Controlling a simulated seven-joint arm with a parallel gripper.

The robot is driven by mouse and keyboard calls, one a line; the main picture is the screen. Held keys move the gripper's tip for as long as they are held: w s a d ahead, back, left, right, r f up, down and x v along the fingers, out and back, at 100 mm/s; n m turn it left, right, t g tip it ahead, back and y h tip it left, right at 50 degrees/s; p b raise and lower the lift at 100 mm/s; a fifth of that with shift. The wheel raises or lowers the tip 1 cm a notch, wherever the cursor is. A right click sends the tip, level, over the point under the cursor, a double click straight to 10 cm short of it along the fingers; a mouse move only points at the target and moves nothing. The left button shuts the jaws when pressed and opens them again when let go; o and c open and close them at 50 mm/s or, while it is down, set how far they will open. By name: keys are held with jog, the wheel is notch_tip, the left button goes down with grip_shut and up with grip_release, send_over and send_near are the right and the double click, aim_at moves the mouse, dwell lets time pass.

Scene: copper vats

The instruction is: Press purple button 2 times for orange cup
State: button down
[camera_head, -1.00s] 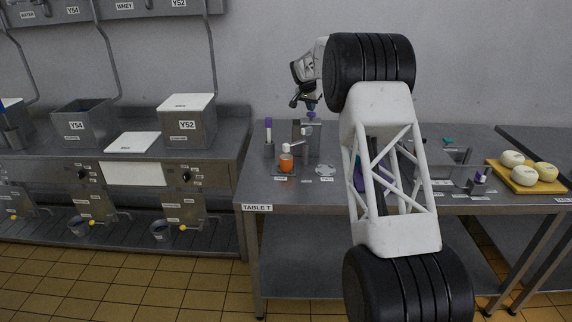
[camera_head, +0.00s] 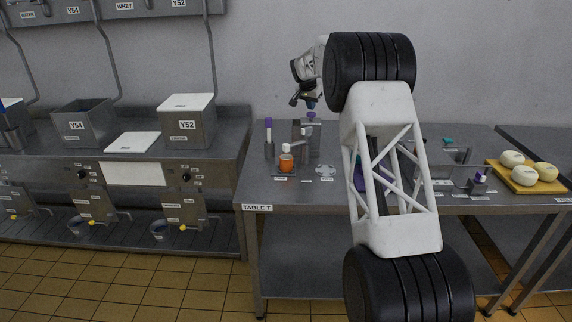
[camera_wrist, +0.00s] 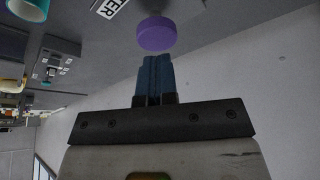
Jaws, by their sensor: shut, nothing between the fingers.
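The purple button (camera_wrist: 157,34) shows in the wrist view as a round purple disc just beyond my blue fingertips. In the head view the purple button (camera_head: 311,114) sits on top of a grey dispenser at the back of Table T. My gripper (camera_head: 311,104) points down right above it. In the wrist view my gripper (camera_wrist: 155,62) has its fingers together with nothing between them. Whether the tips touch the button cannot be told.
A purple-topped tube (camera_head: 268,138) stands left of the dispenser. A flat grey disc (camera_head: 325,169) lies right of the orange cup. A yellow board (camera_head: 525,182) with several pale round pieces is at the right. My forearm hides the table's middle.

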aim_at(311, 113)
jog(key=shift+f, duration=1.6)
jog(key=shift+r, duration=1.65)
jog(key=shift+r, duration=0.1)
notch_tip(311, 113, up, 6)
jog(key=shift+f, duration=0.1)
dwell(0.6)
